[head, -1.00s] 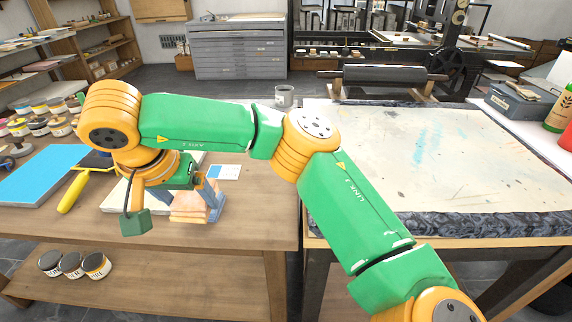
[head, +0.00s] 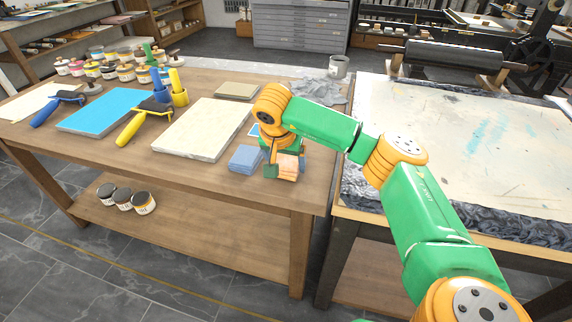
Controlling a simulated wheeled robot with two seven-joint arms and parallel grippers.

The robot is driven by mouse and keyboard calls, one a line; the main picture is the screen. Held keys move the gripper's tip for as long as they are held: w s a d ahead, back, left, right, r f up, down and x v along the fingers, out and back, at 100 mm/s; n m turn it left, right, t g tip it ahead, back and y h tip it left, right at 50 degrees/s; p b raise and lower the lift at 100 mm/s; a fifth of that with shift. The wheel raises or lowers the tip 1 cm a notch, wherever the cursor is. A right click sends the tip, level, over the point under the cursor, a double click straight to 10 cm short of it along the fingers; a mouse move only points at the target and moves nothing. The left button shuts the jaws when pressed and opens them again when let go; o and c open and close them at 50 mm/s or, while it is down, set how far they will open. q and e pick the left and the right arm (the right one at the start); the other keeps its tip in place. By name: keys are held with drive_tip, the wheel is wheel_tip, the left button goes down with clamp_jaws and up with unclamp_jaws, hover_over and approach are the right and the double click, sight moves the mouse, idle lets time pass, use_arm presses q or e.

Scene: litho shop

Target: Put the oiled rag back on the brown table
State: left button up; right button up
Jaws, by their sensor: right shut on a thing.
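The brown table (head: 225,188) is the wooden one at the left and middle. A peach-orange folded cloth, which I take for the oiled rag (head: 288,168), is at its right front part. My right gripper (head: 285,155) points down and is shut on this cloth; its fingertips are mostly hidden by the arm's wrist. The cloth is at or just above the tabletop; I cannot tell whether it touches. A blue folded cloth stack (head: 246,158) lies just left of it. My left gripper is not in view.
A pale slab (head: 203,128), yellow-handled roller (head: 150,112), blue slab (head: 105,110) and several ink tins (head: 108,70) occupy the table's left. A grey crumpled cloth (head: 320,91) and grey mug (head: 339,66) are behind my arm. The press bed (head: 465,135) stands right.

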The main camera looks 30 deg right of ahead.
drive_tip(key=shift+f, duration=0.35)
